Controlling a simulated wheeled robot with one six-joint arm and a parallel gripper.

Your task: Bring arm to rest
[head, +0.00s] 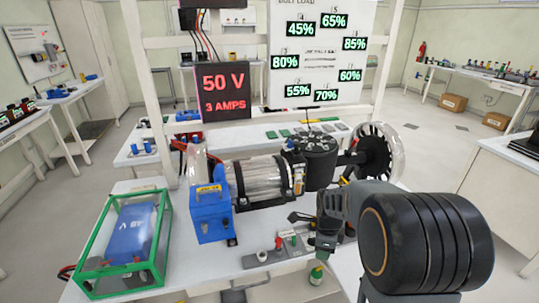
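My arm (425,245) reaches in from the lower right, with a large black ribbed joint close to the camera. Its far end runs left to my gripper (303,217), a small dark shape in front of the chassis rig. The fingers are small and dark against the rig, so I cannot tell whether they are open or shut. I see nothing clearly held. The rig has a blue box (209,213), a clear cylinder (262,180), a black round unit (319,160) and a spoked wheel (374,155). My arm hides part of the bench on the right.
A green-framed clear case (122,243) with a blue battery stands on the bench at left. A grey control panel (275,256) with a red button lies at the front edge. A red display (224,91) reads 50 V, 3 AMPS. A white board (322,50) shows percentages.

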